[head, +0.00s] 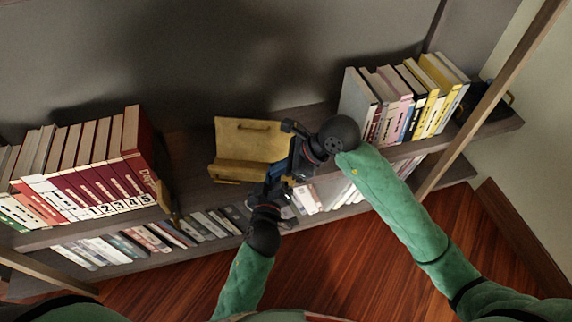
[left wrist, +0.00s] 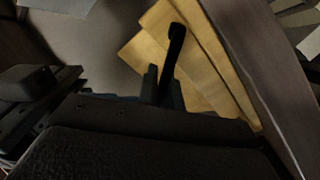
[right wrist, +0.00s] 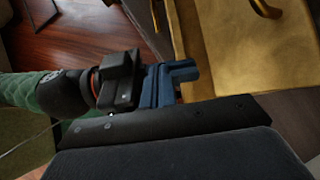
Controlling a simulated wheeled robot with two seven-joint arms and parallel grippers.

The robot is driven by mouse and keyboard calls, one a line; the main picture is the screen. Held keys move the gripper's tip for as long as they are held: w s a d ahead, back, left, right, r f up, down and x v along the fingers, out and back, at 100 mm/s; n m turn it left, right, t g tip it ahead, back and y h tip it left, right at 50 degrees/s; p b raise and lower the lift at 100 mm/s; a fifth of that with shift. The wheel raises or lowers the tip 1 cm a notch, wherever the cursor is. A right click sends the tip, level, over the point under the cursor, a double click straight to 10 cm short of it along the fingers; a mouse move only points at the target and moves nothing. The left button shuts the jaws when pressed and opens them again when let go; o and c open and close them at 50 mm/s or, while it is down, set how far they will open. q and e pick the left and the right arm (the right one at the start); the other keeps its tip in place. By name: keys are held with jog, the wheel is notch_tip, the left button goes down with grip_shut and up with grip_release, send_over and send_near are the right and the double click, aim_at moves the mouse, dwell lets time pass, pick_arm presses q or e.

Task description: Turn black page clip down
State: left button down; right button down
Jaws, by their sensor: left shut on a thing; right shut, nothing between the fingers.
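A yellow wooden book stand (head: 240,146) with a ledge stands on the upper shelf; my grippers cover its right side in the head view. The black page clip (left wrist: 176,38) shows in the left wrist view as a slim dark bar with a rounded end, in front of the stand (left wrist: 205,65). My left gripper (left wrist: 163,88) is shut on the clip's near part. My right gripper (right wrist: 178,76) is shut and empty beside the stand (right wrist: 225,50), close to my left gripper. In the head view the two grippers overlap, and the black clip cannot be made out.
Red numbered books (head: 105,170) stand left of the book stand, and yellow and white books (head: 415,95) stand right. A lower shelf row of books (head: 150,238) lies below. A brass clip (right wrist: 265,8) sits on the stand's panel. Some upper shelf (head: 190,150) is bare.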

jog(key=shift+a, duration=0.1)
dwell(0.3)
jog(key=shift+a+f, duration=0.3)
jog(key=shift+a, duration=0.2)
pick_arm(q)
jog(key=c, duration=1.6)
grip_release()
jog(key=shift+o, duration=0.2)
jog(key=shift+s, duration=0.1)
